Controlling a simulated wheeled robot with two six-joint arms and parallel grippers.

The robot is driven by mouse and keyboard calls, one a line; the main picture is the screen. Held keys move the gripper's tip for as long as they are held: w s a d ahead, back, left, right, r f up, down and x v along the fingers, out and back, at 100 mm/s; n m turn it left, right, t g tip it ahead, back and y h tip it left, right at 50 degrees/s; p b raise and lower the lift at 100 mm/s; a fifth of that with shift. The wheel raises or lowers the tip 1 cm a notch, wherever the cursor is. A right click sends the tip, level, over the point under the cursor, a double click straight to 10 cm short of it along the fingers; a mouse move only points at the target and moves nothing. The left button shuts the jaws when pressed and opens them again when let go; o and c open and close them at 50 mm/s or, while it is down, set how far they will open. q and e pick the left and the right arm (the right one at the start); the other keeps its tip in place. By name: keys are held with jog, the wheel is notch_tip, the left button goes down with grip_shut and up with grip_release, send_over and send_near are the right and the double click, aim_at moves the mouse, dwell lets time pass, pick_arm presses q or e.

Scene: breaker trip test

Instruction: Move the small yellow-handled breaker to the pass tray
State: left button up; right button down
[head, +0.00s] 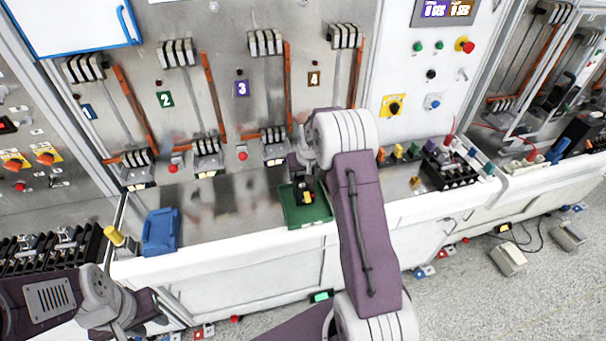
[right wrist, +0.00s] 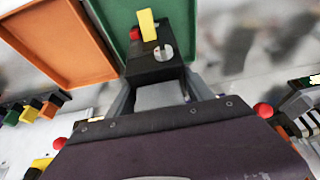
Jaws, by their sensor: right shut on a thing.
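The small breaker (right wrist: 153,66) has a black body, a yellow handle (right wrist: 148,25) and a red button. My right gripper (right wrist: 160,97) is shut on its body. In the head view, the yellow handle (head: 307,198) shows just below my right gripper (head: 303,182), over the green tray (head: 321,213). The green tray also shows in the right wrist view (right wrist: 182,22), behind the breaker. I cannot tell whether the breaker touches the tray floor. My left gripper (head: 140,318) is low at the left, away from the breaker; its jaws are unclear.
An orange tray (right wrist: 58,40) adjoins the green one in the right wrist view; my right arm hides it in the head view. A blue bin (head: 160,231) stands at the bench's left. Panel switches (head: 208,150) line the back. Bench between bin and green tray is clear.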

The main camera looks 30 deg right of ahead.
jog(key=shift+f, duration=0.4)
jog(key=shift+w+f, duration=0.15)
jog(key=shift+f, duration=0.15)
jog(key=shift+w+d+f, duration=0.1)
jog(key=shift+w+f, duration=0.05)
jog(key=shift+w, duration=0.05)
pick_arm(q)
jog(key=shift+w+d+r, duration=0.1)
jog(key=shift+w+r, duration=0.05)
jog(key=shift+w, duration=0.15)
pick_arm(e)
jog(key=c, duration=0.6)
grip_release()
jog(key=shift+s, duration=0.15)
jog(key=shift+o, duration=1)
jog(key=shift+s, duration=0.1)
pick_arm(q)
jog(key=shift+s, duration=0.2)
jog(key=shift+r, duration=0.1)
